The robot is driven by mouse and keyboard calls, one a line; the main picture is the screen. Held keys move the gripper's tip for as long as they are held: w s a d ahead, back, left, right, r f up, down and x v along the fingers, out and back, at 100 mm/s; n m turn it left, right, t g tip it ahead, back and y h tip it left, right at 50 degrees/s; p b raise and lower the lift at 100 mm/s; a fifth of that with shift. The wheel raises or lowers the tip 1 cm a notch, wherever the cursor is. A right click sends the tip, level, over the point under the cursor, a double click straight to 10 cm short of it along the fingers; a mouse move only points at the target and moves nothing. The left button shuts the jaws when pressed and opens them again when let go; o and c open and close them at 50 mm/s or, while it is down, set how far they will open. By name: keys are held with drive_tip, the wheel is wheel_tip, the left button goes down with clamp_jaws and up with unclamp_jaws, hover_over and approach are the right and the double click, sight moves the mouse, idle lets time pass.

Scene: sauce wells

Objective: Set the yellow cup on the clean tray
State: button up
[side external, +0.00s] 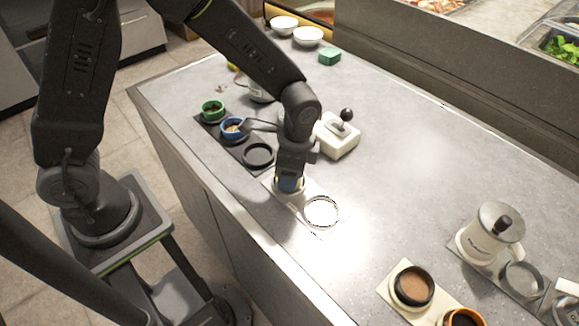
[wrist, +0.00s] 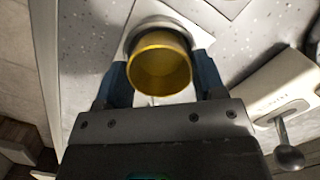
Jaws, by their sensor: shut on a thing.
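My gripper (wrist: 162,82) has its two blue fingers on either side of the yellow cup (wrist: 160,72), shut on it. The cup's open mouth faces the wrist camera and looks empty. The tray's other well, a pale ring (side external: 322,211), is empty. In the wrist view the pale tray (wrist: 202,38) shows around and beyond the cup. I cannot tell whether the cup touches it.
A dark tray (side external: 238,151) holds a green cup (side external: 212,110), a blue cup (side external: 233,128) and an empty black well (side external: 258,155). A white joystick box (side external: 338,137) stands close behind my gripper. A lidded pot (side external: 490,235) and a cream tray (side external: 398,300) are at right.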

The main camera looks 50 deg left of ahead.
drive_tip(key=shift+f, duration=0.3)
idle(0.5)
drive_tip(key=o, duration=1.1)
drive_tip(key=shift+r, duration=4)
drive_tip(key=s+a+r+n+t, duration=0.2)
drive_tip(key=s+a+r+n, duration=0.1)
drive_tip(key=s+r, duration=0.1)
drive_tip(key=s+a+r+n+t, duration=0.2)
drive_tip(key=s+a+r+n, duration=0.1)
drive_tip(key=s+r, duration=0.2)
drive_tip(key=s+a+r+n+t+h, duration=0.1)
drive_tip(key=s+a+r+n+t, duration=0.1)
drive_tip(key=s+a+r+n, duration=0.1)
drive_tip(key=shift+s+r+n, duration=0.5)
drive_tip(key=shift+s+r, duration=0.3)
drive_tip(key=shift+s, duration=0.05)
